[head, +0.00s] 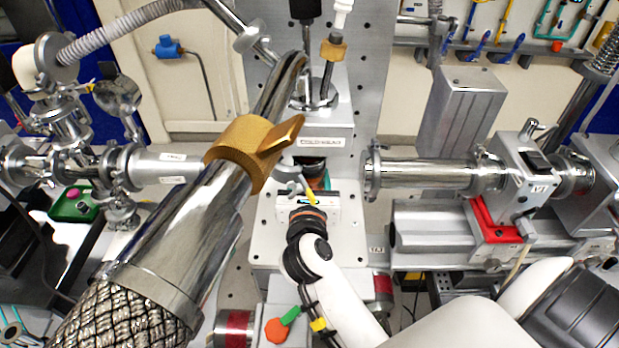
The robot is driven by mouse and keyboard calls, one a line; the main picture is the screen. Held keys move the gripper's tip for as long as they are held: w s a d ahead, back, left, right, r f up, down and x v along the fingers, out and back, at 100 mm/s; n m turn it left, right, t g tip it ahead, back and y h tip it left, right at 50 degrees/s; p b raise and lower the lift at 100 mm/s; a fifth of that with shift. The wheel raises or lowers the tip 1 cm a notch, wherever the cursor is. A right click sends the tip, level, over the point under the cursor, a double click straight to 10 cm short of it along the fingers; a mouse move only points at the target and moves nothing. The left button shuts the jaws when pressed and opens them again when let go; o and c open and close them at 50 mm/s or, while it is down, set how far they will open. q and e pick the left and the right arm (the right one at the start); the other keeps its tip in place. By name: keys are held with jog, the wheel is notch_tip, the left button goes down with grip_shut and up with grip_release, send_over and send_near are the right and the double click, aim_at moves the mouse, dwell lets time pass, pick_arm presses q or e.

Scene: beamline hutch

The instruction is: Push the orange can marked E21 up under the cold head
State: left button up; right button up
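The cold head (326,143) is a pale block with a printed label, on the upright plate at centre. Just below it a small dark and orange-brown round part (312,167) shows, which may be the can; no E21 mark can be read. My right gripper (310,188) is at the end of the white arm from the lower right, just below and in front of that part. Its fingers are small and partly covered, so their opening and any contact are unclear. My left gripper is not in view.
A large chrome tube with a brass clamp (240,150) and braided hose (125,318) crosses the left foreground, close to the cold head. A horizontal chrome beam pipe (430,174) stands to the right. Vacuum fittings (75,130) fill the left. A red-orange knob (277,330) is low at centre.

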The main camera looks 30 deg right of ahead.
jog(key=shift+r+p, duration=0.5)
jog(key=shift+r, duration=0.05)
dwell(0.6)
jog(key=o, duration=0.5)
jog(key=shift+o, duration=0.9)
jog(key=o, duration=0.5)
jog(key=shift+o, duration=0.3)
